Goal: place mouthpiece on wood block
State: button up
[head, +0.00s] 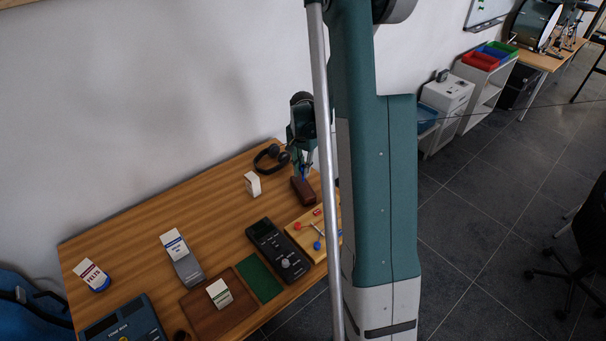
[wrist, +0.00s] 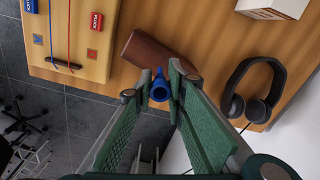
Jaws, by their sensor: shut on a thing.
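My gripper (head: 303,168) is above the far right part of the wooden table. In the wrist view my gripper (wrist: 161,92) is shut on the small blue mouthpiece (wrist: 160,86), whose narrow end points toward the wood block. The dark red-brown wood block (head: 303,190) stands on the table just below the gripper. In the wrist view the wood block (wrist: 158,55) lies just beyond the mouthpiece. Whether the mouthpiece touches the block I cannot tell. In the head view the mouthpiece is mostly hidden by the fingers.
Black headphones (head: 270,157) and a white box (head: 252,184) are left of the block. A light wooden board (wrist: 75,45) with red and blue parts is close by. A dark device (head: 278,250) lies nearer the front. The table edge is close to the block.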

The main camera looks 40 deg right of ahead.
jog(key=shift+f, duration=1.15)
jog(key=shift+f, duration=0.2)
jog(key=o, duration=0.8)
jog(key=shift+c, duration=0.2)
jog(key=shift+r, duration=0.25)
jog(key=shift+r, duration=5.95)
jog(key=shift+a+r, duration=0.1)
